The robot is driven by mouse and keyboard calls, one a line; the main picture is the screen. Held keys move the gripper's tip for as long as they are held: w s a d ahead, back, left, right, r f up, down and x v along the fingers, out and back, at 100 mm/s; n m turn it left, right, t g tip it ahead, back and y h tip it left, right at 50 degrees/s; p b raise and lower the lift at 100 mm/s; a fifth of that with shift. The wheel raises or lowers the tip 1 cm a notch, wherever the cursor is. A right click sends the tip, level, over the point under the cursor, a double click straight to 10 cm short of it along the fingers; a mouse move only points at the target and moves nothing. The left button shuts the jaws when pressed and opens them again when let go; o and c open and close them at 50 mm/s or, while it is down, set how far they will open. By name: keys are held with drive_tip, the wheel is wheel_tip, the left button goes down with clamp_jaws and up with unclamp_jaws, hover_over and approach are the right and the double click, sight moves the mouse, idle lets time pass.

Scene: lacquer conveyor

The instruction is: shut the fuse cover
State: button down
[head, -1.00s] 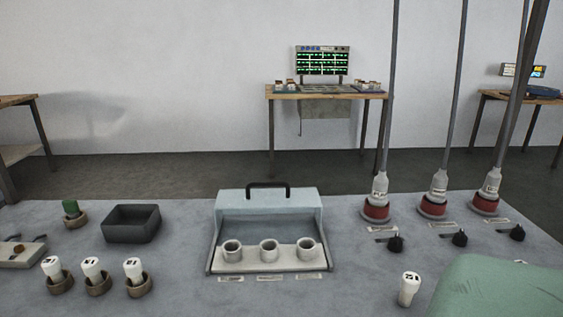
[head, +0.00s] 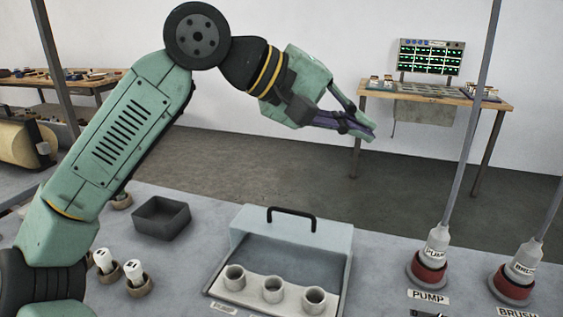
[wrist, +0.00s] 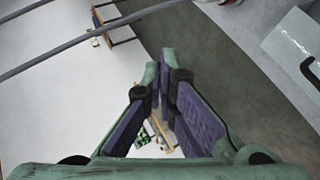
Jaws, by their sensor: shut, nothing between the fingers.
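The fuse cover (head: 292,228) is a pale blue-green hood with a black handle (head: 291,216) on top. It stands raised at the back of the fuse box, so the front is open. Three empty grey-white sockets (head: 273,290) show on the white block in front of it. My gripper (head: 372,132) is shut and empty, in the air above and to the right of the cover, apart from it. In the wrist view the fingers (wrist: 168,62) point away from the cover (wrist: 292,42), which shows at the right edge with part of its handle (wrist: 309,70).
A dark open tray (head: 161,218) stands left of the fuse box. White labelled fuses (head: 134,270) sit in brown holders near my arm. The red-based PUMP plug (head: 431,264) and BRUSH plug (head: 512,283), with upright cables, stand at the right.

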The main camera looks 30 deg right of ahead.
drive_tip(key=w+d+f+m+t+y, duration=0.1)
drive_tip(key=w+f+m+t+y, duration=0.2)
drive_tip(key=w+f+t+y, duration=0.25)
drive_tip(key=m+y+p, duration=0.2)
drive_tip(key=y+p, duration=0.1)
drive_tip(key=y, duration=0.1)
hover_over(298, 219)
drive_tip(key=x, duration=0.3)
drive_tip(key=s+a+x, duration=0.1)
drive_tip(key=x, duration=0.3)
drive_tip(key=s+a+x, duration=0.1)
drive_tip(key=x, duration=0.3)
drive_tip(key=shift+d+f, duration=0.1)
drive_tip(key=shift+f, duration=0.5)
drive_tip(key=shift+s+f+n, duration=0.1)
drive_tip(key=shift+n, duration=0.2)
